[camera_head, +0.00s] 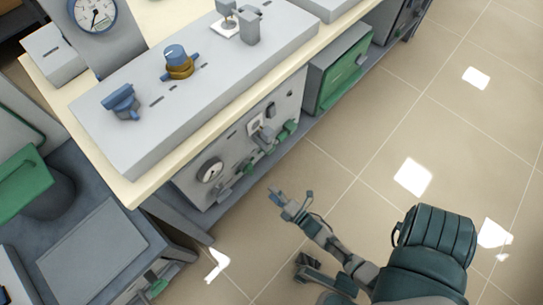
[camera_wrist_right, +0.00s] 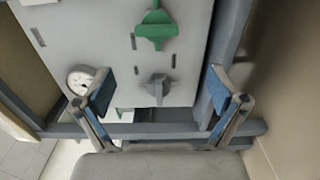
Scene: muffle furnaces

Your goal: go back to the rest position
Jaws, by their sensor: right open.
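My right gripper (camera_head: 290,203) hangs over the tiled floor in the head view, in front of the lower furnace control panel and apart from it. In the right wrist view the right gripper (camera_wrist_right: 160,98) is open, with a blue-padded finger on each side and nothing held. A grey knob (camera_wrist_right: 157,87) on a grey panel shows between the fingers, farther off. My left gripper is not in view.
The cream bench (camera_head: 146,187) carries a grey box with blue knobs (camera_head: 121,101) and a dial gauge (camera_head: 93,14). Below are a control panel with a gauge (camera_head: 209,170) and a green-fronted unit (camera_head: 340,68). Open tiled floor (camera_head: 440,110) lies to the right.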

